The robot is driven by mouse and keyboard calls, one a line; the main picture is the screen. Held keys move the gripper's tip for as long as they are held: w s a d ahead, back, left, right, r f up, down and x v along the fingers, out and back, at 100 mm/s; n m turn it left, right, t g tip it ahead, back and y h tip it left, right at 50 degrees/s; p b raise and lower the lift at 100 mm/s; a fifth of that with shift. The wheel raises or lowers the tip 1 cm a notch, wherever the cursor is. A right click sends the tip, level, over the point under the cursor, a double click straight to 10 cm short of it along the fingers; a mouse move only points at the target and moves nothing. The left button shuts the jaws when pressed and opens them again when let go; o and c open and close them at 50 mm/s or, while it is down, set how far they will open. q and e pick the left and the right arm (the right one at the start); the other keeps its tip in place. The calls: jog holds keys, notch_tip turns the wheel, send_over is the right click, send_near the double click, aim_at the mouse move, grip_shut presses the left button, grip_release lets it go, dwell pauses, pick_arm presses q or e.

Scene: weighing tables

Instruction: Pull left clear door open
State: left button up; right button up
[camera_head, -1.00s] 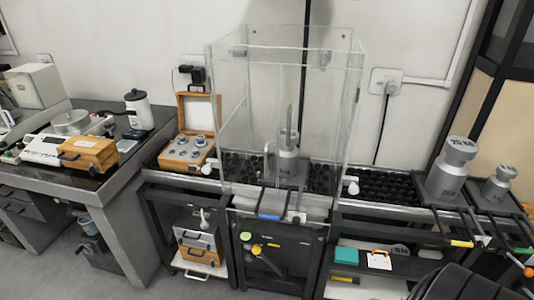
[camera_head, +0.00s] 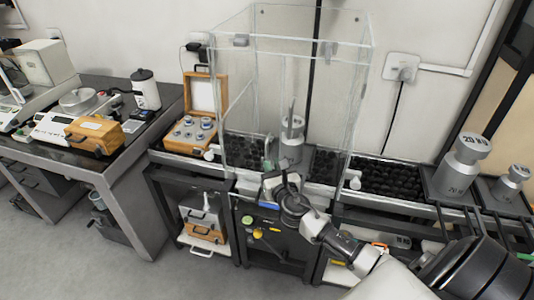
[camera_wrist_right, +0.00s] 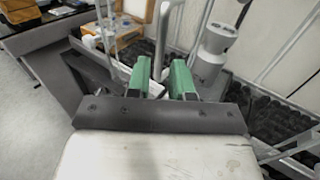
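The clear enclosure (camera_head: 232,95) stands on the middle bench, with a steel weight (camera_head: 291,145) inside. I cannot make out whether its left clear door is ajar. A vertical metal handle bar (camera_wrist_right: 159,38) shows in the right wrist view, lined up with the gap between my fingertips. My right gripper (camera_wrist_right: 162,80) is open, with green finger pads on either side of that gap; I cannot tell whether they touch the bar. In the head view my right gripper (camera_head: 274,172) is at the lower front of the enclosure. My left gripper is not in view.
A wooden weight box (camera_head: 193,133) stands left of the enclosure. Large steel weights (camera_head: 462,168) stand to the right. A side table (camera_head: 108,166) with balances is on the left. Open floor (camera_head: 120,275) lies in front of it.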

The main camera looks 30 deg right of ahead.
aim_at(267, 156)
jog(key=x, duration=0.6)
jog(key=shift+s+f, duration=0.1)
grip_shut()
